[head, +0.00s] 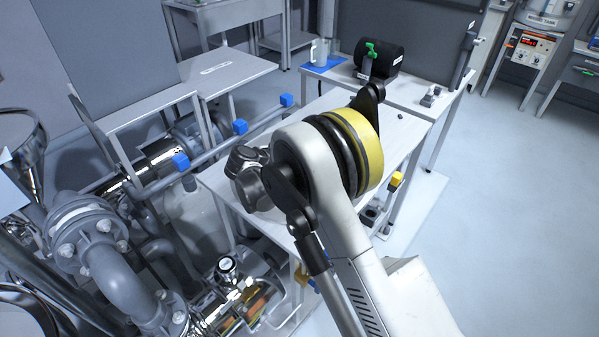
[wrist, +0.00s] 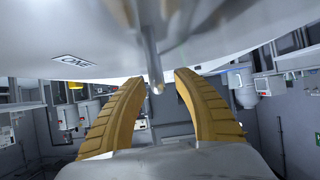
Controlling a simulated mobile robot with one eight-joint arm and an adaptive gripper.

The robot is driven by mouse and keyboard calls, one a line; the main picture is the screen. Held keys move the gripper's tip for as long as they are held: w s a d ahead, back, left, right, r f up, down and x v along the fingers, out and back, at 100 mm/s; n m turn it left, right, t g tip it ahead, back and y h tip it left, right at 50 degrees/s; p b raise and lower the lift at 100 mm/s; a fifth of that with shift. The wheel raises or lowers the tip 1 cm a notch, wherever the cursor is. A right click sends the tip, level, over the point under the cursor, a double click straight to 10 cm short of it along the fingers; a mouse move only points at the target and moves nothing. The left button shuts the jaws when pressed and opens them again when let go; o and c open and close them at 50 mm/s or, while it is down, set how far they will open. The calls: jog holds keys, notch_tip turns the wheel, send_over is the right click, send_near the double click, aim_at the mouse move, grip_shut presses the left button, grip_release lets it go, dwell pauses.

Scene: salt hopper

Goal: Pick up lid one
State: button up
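In the wrist view a broad pale metal surface with a tag reading "ONE", which looks like lid one (wrist: 110,35), fills the top of the picture. A thin grey rod with a rounded end (wrist: 156,70) stands out from it. My gripper (wrist: 159,78) is open, its two yellow-brown fingers on either side of the rod end. Gaps show between the rod and both fingers, and nothing is held. In the head view my arm covers the middle, and my fingers are hidden; I cannot make out the lid there.
In the head view, pipes with blue handles (head: 181,161) and a flanged grey elbow (head: 125,270) crowd the left. A pale bench (head: 405,128) stands behind my arm, with a jug (head: 319,52) and black drum (head: 379,60) at its back. The floor (head: 510,210) at right is clear.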

jog(key=shift+r, duration=0.1)
grip_shut()
